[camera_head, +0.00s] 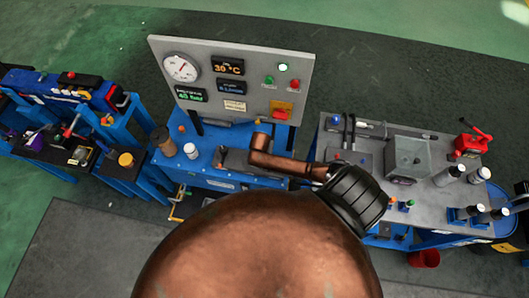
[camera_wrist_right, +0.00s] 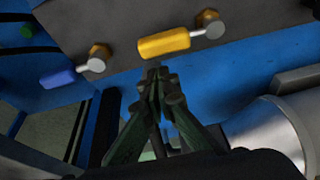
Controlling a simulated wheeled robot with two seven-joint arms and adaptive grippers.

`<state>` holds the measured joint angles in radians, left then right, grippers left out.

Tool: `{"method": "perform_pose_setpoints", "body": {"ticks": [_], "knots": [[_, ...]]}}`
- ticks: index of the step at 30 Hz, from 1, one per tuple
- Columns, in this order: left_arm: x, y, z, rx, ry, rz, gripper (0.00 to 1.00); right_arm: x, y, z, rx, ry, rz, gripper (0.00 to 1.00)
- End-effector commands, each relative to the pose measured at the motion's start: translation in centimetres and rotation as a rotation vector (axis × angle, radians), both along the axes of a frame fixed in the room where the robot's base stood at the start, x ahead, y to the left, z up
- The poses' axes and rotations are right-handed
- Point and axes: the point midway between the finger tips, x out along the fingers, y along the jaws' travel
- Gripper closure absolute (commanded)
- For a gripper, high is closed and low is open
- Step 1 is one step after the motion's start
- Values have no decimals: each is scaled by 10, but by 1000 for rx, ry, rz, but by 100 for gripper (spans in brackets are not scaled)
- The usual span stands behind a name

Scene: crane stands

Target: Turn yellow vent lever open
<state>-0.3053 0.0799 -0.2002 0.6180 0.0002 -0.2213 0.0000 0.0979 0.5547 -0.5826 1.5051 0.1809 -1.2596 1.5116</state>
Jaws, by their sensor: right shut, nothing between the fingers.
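The yellow vent lever (camera_wrist_right: 165,43) shows in the right wrist view. Its yellow grip points left from a silver arm at a brass hub (camera_wrist_right: 210,22) on a grey panel face. My right gripper (camera_wrist_right: 157,72) is shut and empty, with its fingertips just below the yellow grip in the picture. I cannot tell whether they touch it. In the head view I cannot make out this lever or the right gripper; a large brown shape and a brown arm-like part cover the middle. My left gripper is not in view.
A blue lever (camera_wrist_right: 72,75) on a similar brass hub is left of the yellow one. A silver cylinder (camera_wrist_right: 265,135) stands close on the right. In the head view, a gauge panel (camera_head: 232,80) rises behind the blue bench, and a grey bench (camera_head: 440,160) stands right.

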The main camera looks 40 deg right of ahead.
Motion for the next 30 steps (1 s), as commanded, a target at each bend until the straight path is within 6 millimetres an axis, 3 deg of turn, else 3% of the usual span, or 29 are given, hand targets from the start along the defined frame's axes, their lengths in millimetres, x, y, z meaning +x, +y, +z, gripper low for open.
{"method": "perform_pose_setpoints", "body": {"ticks": [14,30], "knots": [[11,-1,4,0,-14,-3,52,-9,10,0,0,1,-1,100],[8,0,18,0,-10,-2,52,-12,15,1,3,2,-76,100]]}}
